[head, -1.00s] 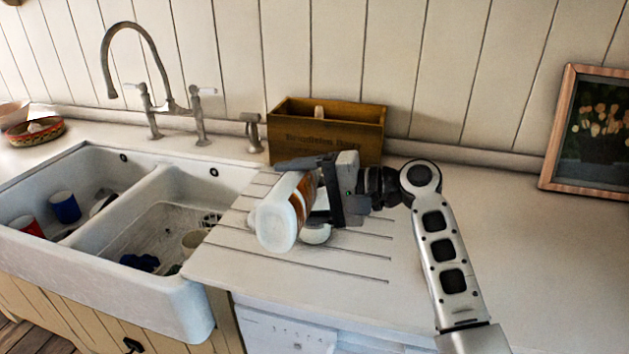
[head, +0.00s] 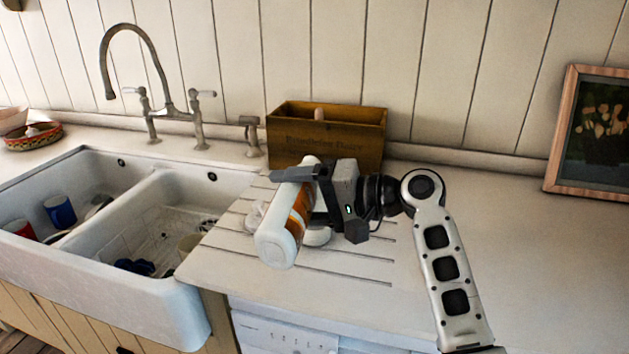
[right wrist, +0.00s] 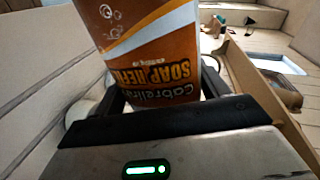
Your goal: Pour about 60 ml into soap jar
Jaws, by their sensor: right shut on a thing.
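My right gripper (head: 300,183) is shut on a white and orange-brown soap refill bottle (head: 275,243) above the grooved drainboard. The bottle is tilted, with its broad white base towards the head camera and its other end towards the wooden box. In the right wrist view the bottle (right wrist: 152,45) fills the space between the fingers, its label upside down. A white object (head: 318,237), perhaps the soap jar, shows only in part behind the bottle and gripper. Its opening and any liquid are hidden. My left gripper is not in view.
A wooden box (head: 350,148) stands behind the gripper against the wall. A white double sink (head: 190,300) with cups lies to the left, under a tall tap (head: 135,38). A framed picture (head: 553,140) leans at the right. The counter at right is clear.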

